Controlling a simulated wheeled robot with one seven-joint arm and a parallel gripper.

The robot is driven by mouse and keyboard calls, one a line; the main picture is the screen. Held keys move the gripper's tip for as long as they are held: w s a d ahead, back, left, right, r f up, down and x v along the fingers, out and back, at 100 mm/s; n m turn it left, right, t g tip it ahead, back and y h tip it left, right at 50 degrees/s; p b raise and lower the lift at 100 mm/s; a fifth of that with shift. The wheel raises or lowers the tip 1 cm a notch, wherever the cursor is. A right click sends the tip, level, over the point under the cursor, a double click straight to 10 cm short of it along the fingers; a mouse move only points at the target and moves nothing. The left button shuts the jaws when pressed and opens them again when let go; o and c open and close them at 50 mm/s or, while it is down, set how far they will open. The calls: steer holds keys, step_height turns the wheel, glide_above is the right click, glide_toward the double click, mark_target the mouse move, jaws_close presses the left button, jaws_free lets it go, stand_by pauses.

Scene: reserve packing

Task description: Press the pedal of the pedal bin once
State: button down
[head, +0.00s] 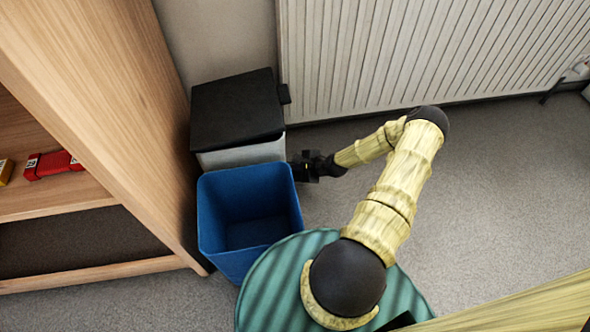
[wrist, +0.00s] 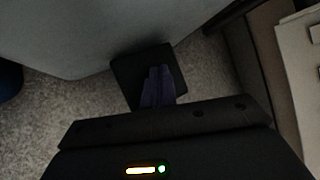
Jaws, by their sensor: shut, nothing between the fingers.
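The pedal bin (head: 238,112) has a black lid and a light grey body, and stands against the wall beside the wooden shelf. Its lid is down. In the wrist view the bin's grey body (wrist: 60,30) fills the upper left, and a black pedal (wrist: 134,72) sticks out from its foot over the carpet. My gripper (head: 306,166) is low at the right side of the bin. In the wrist view its shut, empty fingers (wrist: 158,86) overlap the pedal. I cannot tell whether they touch it. The pedal cannot be made out in the head view.
An open blue bin (head: 212,222) stands directly in front of the pedal bin, close to my gripper. A wooden shelf (head: 110,95) with red packs (head: 52,165) is on the left. A white radiator (head: 420,50) lines the back wall. The carpet (head: 510,190) on the right is clear.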

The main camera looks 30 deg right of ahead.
steer(key=shift+s+f+b, duration=0.15)
steer(key=shift+f+b, duration=0.35)
steer(key=shift+f, duration=0.6)
stand_by(0.7)
steer(key=shift+r, duration=0.15)
steer(key=shift+r+p, duration=1.55)
steer(key=shift+r, duration=0.1)
step_height(320, 180, up, 5)
steer(key=p, duration=0.4)
steer(key=shift+r, duration=0.15)
stand_by(0.4)
